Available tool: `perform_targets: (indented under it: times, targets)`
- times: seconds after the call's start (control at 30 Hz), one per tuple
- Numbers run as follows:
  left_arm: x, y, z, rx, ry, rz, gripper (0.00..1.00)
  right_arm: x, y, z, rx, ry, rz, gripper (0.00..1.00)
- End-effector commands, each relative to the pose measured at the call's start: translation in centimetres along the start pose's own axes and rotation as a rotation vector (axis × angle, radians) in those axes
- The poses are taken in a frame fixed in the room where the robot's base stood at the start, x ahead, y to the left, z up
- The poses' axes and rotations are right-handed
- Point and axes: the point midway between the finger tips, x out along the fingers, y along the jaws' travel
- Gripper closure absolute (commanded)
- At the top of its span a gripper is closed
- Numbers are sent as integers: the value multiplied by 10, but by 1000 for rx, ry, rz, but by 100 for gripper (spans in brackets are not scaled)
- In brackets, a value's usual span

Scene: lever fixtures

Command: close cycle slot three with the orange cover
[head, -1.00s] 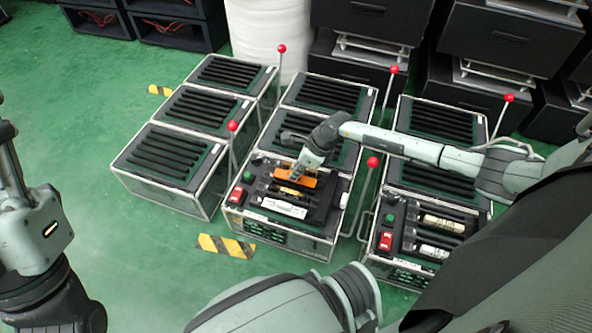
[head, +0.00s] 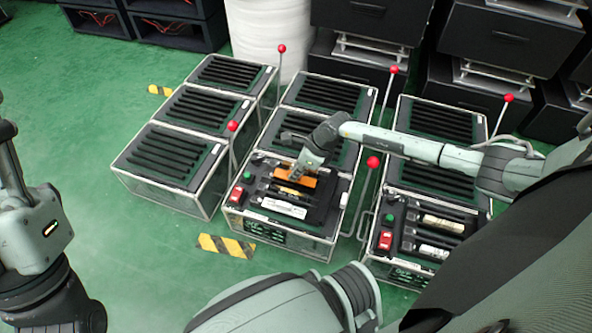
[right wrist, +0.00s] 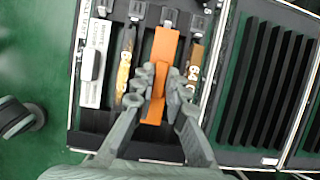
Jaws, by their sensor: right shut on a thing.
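The orange cover (head: 296,182) is a flat strip over the slots of the middle front box (head: 285,240). In the right wrist view the cover (right wrist: 164,45) lies lengthwise between slots with worn, yellowish cells. My right gripper (head: 296,174) is at the cover. In the right wrist view its fingers (right wrist: 160,85) close on the cover's raised middle part. I cannot tell whether the cover is fully seated in a slot. A white cell (head: 283,207) lies in the front slot. Part of my left arm shows at the left edge; its gripper is out of view.
The box has a green button (head: 248,177) and a red switch (head: 236,195). Upright levers with red knobs (head: 373,162) stand beside the boxes. A right front box (head: 420,240) holds several cells. Green floor is clear at the front left.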

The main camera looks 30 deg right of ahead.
Motion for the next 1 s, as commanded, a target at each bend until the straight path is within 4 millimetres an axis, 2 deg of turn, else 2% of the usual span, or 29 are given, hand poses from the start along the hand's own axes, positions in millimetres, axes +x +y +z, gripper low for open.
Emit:
perform_targets:
  times: [0.47,1.0]
  targets:
    - [-1,0,0,-2,-3,1,60,1,0,0,0,0,0,100]
    - [-9,0,6,0,-1,0,60,13,0,-5,0,0,0,100]
